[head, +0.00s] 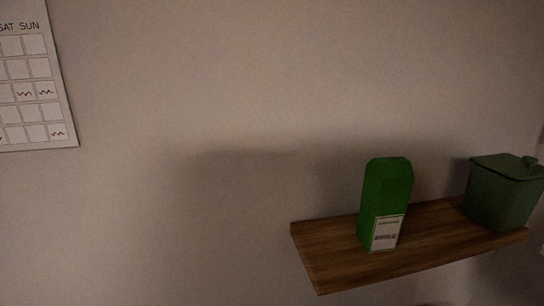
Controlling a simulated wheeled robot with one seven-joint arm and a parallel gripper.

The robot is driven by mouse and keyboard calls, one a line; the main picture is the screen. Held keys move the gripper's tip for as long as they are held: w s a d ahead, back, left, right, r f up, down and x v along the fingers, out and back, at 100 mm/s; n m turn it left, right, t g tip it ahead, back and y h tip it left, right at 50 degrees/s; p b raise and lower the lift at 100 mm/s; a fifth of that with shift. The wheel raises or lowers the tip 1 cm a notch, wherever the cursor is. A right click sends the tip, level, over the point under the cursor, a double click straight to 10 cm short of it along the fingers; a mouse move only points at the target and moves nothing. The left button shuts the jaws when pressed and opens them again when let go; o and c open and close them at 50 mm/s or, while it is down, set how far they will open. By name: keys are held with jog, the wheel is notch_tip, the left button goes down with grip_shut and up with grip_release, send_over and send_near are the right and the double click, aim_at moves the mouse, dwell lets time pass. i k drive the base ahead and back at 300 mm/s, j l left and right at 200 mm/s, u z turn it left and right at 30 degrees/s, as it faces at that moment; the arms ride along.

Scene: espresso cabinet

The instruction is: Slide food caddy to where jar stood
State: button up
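A dark green lidded box with a knob on top, which looks like the food caddy (502,197), stands upright at the right end of a wooden shelf. Its right edge is close to the picture's edge. I see no clear jar on the shelf, and I cannot tell from this view where one stood. My gripper is not in view.
The wooden wall shelf (326,270) has a bare left end. A tall bright green pack (386,200) with a white label stands left of the caddy, with bare board between them. A calendar (36,75) hangs on the wall at upper left.

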aim_at(498, 202)
jog(key=j+z, duration=0.15)
jog(key=z, duration=0.35)
jog(key=j+z, duration=0.2)
jog(key=z, duration=0.3)
jog(key=j+z, duration=0.2)
jog(key=z, duration=0.25)
